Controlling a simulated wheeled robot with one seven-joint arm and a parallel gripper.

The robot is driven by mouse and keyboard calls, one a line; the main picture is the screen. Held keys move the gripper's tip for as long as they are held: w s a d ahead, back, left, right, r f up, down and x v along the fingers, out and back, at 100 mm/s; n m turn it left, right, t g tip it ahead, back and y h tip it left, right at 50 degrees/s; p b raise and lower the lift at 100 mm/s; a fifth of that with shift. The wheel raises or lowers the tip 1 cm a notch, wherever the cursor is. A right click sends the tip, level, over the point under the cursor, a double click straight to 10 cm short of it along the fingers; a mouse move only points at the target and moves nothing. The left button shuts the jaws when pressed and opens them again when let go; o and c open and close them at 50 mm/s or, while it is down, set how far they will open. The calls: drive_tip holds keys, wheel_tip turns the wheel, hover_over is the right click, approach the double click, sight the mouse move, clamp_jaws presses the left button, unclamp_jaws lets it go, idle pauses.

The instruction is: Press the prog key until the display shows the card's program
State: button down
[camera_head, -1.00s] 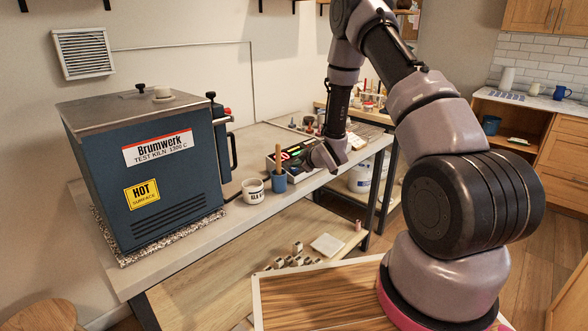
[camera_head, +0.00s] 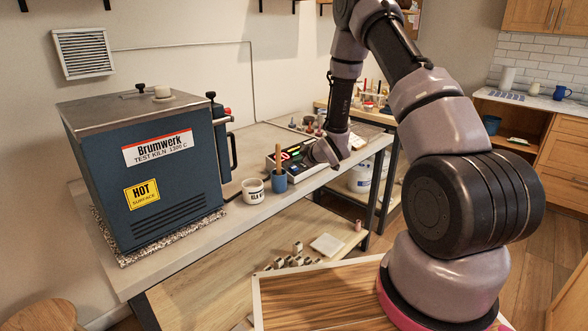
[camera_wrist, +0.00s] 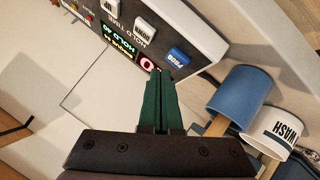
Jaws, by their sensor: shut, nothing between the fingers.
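The kiln controller (camera_head: 281,164) is a pale box on the bench with a dark face, a red display and green text. In the wrist view it appears upside down. The blue prog key (camera_wrist: 178,57) sits beside the red display (camera_wrist: 148,64), which seems to read 0. Green and amber text lies beyond it. My gripper (camera_wrist: 166,72) has its dark green fingers together and empty, tips close to the prog key and display. I cannot tell whether they touch the key. In the head view my gripper (camera_head: 313,158) is over the controller's right side. I cannot identify the card.
A blue cup (camera_head: 279,184) with a wooden handle and a white lettered cup (camera_head: 252,192) stand near the controller, close to my gripper in the wrist view. The blue test kiln (camera_head: 160,180) stands left. White keys (camera_wrist: 145,27) lie beside the prog key.

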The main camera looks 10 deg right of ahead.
drive_tip(key=r, duration=0.3)
drive_tip(key=s+r, duration=0.1)
drive_tip(key=shift+d+r, duration=0.3)
wheel_tip(320, 180, up, 14)
drive_tip(key=m+h, duration=0.2)
drive_tip(key=m, duration=0.2)
hover_over(300, 174)
drive_tip(key=s+d, duration=0.3)
drive_tip(key=d, duration=0.2)
drive_tip(key=s+d+r+m+g+h, duration=0.15)
drive_tip(key=s+r+m, duration=0.25)
drive_tip(key=s+r, duration=0.4)
drive_tip(key=s+r+m+g, duration=0.1)
drive_tip(key=s+r+m, duration=0.3)
drive_tip(key=s, duration=1)
drive_tip(key=s+a+r+m+g+y, duration=0.1)
drive_tip(key=s+r+m, duration=0.3)
drive_tip(key=s, duration=1)
wheel_tip(300, 174, up, 3)
drive_tip(key=shift+a+r, duration=0.1)
drive_tip(key=shift+a, duration=0.2)
